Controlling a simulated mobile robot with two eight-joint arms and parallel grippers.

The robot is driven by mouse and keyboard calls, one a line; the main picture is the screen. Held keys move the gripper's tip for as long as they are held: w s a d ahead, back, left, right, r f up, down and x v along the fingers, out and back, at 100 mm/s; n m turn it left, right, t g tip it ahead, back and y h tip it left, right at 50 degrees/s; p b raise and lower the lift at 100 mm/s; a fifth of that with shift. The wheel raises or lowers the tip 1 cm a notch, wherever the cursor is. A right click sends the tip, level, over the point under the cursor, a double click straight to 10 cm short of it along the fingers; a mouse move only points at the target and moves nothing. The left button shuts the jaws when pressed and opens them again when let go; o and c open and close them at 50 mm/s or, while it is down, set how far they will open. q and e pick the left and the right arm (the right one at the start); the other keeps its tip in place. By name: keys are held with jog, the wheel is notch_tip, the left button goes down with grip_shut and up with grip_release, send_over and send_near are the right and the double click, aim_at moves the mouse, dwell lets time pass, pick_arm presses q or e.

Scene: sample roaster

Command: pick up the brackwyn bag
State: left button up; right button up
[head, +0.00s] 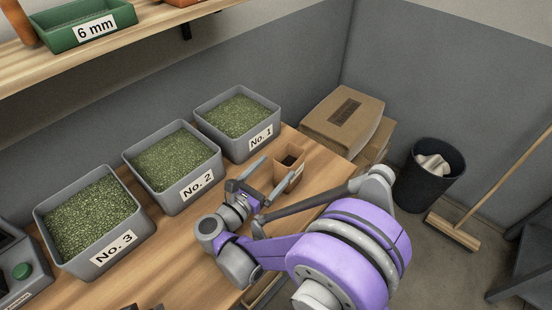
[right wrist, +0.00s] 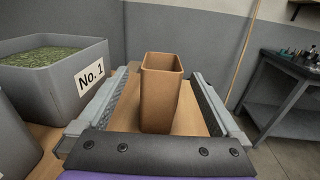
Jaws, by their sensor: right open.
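A small brown open-topped bag (head: 290,164) stands upright on the wooden bench, near its right end beside the No. 1 bin. No name is readable on it, so I cannot tell that it is the brackwyn bag. My right gripper (head: 272,178) is open with its fingers pointing at the bag. In the right wrist view the bag (right wrist: 158,98) stands between the two spread fingers of the gripper (right wrist: 160,78), with gaps at both sides. My left gripper is not in view.
Grey bins of green beans labelled No. 1 (head: 237,152), No. 2 (head: 171,199) and No. 3 (head: 82,274) line the bench's back. Cardboard boxes (head: 338,116), a dark waste bin (head: 427,180) and a broom (head: 454,232) stand to the right. A shelf (head: 60,58) hangs above.

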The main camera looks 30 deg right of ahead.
aim_at(297, 147)
jog(key=p+x, duration=0.1)
jog(key=x, duration=0.6)
jog(key=shift+d, duration=0.25)
jog(key=shift+c, duration=0.3)
grip_shut()
